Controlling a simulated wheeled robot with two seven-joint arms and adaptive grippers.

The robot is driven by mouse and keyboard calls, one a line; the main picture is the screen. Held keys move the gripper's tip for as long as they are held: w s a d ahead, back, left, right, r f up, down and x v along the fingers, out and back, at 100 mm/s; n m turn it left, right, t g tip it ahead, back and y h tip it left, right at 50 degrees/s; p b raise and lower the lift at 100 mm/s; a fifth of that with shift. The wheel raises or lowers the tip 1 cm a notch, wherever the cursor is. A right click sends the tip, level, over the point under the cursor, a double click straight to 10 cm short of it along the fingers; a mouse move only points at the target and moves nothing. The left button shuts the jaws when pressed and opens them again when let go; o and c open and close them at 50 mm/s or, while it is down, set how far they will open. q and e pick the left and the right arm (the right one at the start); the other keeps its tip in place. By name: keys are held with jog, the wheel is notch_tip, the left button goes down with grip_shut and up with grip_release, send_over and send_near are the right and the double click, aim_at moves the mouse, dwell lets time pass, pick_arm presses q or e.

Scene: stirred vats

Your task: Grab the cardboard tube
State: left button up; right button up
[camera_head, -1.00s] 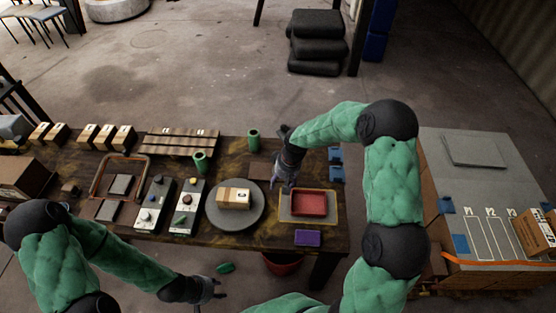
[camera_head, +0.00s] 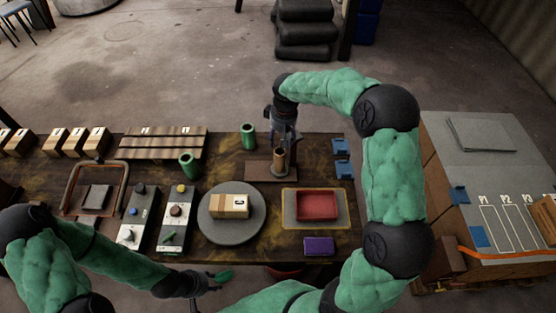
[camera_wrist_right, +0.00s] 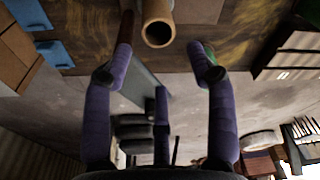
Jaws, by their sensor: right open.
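The brown cardboard tube (camera_head: 280,163) stands upright at the brown base (camera_head: 257,171) near the table's back edge. In the right wrist view its open round end (camera_wrist_right: 158,32) faces the camera. My right gripper (camera_head: 283,144) is just above and behind the tube in the head view, with its fingers spread and open. In the wrist view the tube lies ahead of the gap between the right fingers (camera_wrist_right: 162,62), and I see no grip on it. My left gripper (camera_head: 217,284) hangs low in front of the table; its finger opening is unclear.
Green cylinders (camera_head: 248,137) (camera_head: 188,166) stand left of the tube. A red tray (camera_head: 317,205) and blue pieces (camera_head: 342,146) are to its right. A round grey plate (camera_head: 215,237) bears a box (camera_head: 229,206). A purple block (camera_head: 318,245) lies at the front edge.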

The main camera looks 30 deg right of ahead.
jog(key=b, duration=0.1)
send_over(280, 153)
jog(key=s, duration=0.2)
notch_tip(280, 153, down, 5)
jog(key=shift+w+a+f+b, duration=0.15)
jog(key=shift+f+b, duration=0.15)
jog(key=shift+f, duration=0.55)
jog(key=shift+a+f+b, duration=0.15)
jog(key=shift+f+b, duration=0.2)
jog(key=shift+f, duration=0.55)
jog(key=shift+w+a+f+b, duration=0.15)
jog(key=shift+f+b, duration=0.15)
jog(key=shift+f, duration=0.55)
jog(key=shift+s+r, duration=0.1)
jog(key=c, duration=0.8)
